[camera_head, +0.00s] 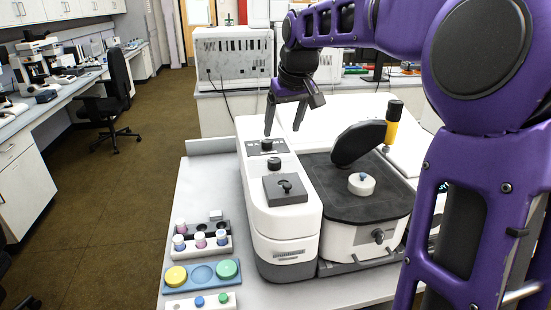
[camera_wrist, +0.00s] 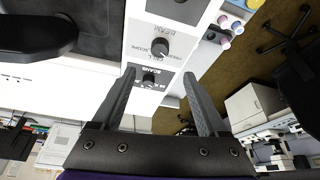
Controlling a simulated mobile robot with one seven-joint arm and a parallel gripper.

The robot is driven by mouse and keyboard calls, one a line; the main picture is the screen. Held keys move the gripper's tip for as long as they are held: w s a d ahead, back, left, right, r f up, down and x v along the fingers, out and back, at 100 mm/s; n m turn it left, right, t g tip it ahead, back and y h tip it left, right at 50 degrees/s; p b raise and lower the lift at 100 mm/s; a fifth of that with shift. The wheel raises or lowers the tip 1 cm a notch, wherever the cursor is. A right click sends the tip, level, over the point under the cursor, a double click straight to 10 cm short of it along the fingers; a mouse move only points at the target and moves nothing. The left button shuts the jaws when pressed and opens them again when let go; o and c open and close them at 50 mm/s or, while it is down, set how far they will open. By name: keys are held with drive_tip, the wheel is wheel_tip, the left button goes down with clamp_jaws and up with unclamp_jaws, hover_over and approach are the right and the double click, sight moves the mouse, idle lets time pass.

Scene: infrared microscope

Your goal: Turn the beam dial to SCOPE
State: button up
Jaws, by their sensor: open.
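The infrared microscope (camera_head: 285,225) stands on the bench.
A vial rack (camera_head: 203,248) and a blue tray (camera_head: 202,286) lie at left.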

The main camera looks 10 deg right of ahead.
sight(274, 160)
drive_tip(key=b+x, duration=0.1)
drive_tip(key=x, duration=1.1)
drive_tip(key=shift+a+f, duration=0.1)
clamp_jaws()
